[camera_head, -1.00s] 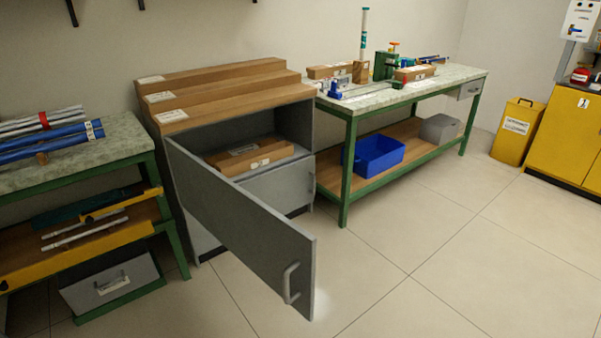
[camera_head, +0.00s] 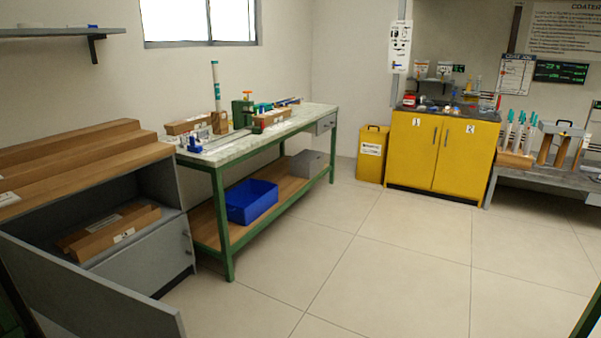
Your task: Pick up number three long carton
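Several long brown cartons (camera_head: 75,143) lie side by side on top of the grey cabinet (camera_head: 150,185) at the left. Their white labels are too small to read, and the left ends are cut off by the picture edge. More brown carton (camera_head: 118,229) lies inside the open cabinet compartment, with a white label on its end. I cannot tell which carton is number three. The cabinet door (camera_head: 90,295) stands open toward the lower left. Neither of my grippers is in view.
A green-framed workbench (camera_head: 222,158) holds small cartons and tools, with a blue bin (camera_head: 250,203) on its lower shelf. A yellow bin (camera_head: 371,155) and yellow cabinet (camera_head: 440,150) stand at the back. The middle floor (camera_head: 390,260) is clear.

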